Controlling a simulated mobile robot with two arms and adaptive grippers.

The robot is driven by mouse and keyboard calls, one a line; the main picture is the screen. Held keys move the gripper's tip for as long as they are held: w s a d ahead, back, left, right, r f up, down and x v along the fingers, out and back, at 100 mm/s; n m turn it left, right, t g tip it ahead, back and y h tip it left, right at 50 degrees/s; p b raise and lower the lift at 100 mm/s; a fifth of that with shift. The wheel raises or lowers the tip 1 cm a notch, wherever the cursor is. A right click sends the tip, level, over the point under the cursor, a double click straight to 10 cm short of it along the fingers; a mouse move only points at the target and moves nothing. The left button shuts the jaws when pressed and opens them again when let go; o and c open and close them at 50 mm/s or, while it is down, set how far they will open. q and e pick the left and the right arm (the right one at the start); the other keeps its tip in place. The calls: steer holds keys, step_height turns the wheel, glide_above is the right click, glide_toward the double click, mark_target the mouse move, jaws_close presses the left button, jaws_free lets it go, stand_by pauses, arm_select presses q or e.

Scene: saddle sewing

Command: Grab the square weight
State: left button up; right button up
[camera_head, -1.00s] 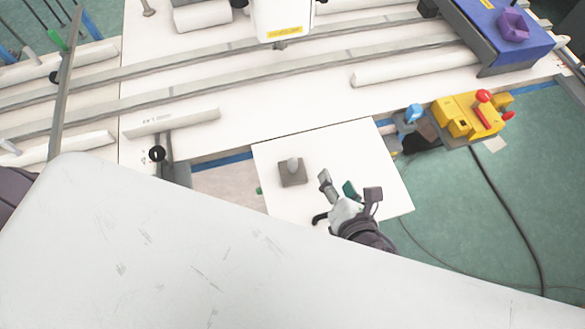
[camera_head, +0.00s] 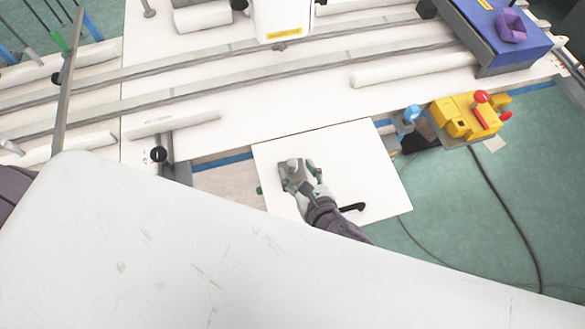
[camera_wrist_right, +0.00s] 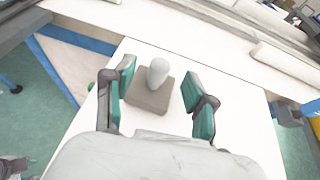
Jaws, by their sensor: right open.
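The square weight (camera_head: 290,172) is a grey-brown block with a rounded light grey knob on top. It stands upright on a white board (camera_head: 370,160). My right gripper (camera_head: 297,176) is at the weight in the head view, with its fingers partly covering the block. In the right wrist view the weight (camera_wrist_right: 149,94) lies between the two green-padded fingers of the right gripper (camera_wrist_right: 160,92). The fingers are open, with a clear gap on the right side and the left finger close to the block. My left gripper is not in view.
A black hooked handle (camera_head: 352,207) lies on the board. A yellow control box (camera_head: 468,117) with red knobs and a blue knob (camera_head: 412,113) are to the right. Long rails cross the white bench behind.

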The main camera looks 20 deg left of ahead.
mark_target(294, 167)
steer(key=x, duration=0.4)
steer(key=shift+w+f, duration=0.1)
steer(key=shift+f, duration=0.4)
steer(key=shift+c, duration=0.2)
jaws_close()
steer(key=shift+r, duration=0.15)
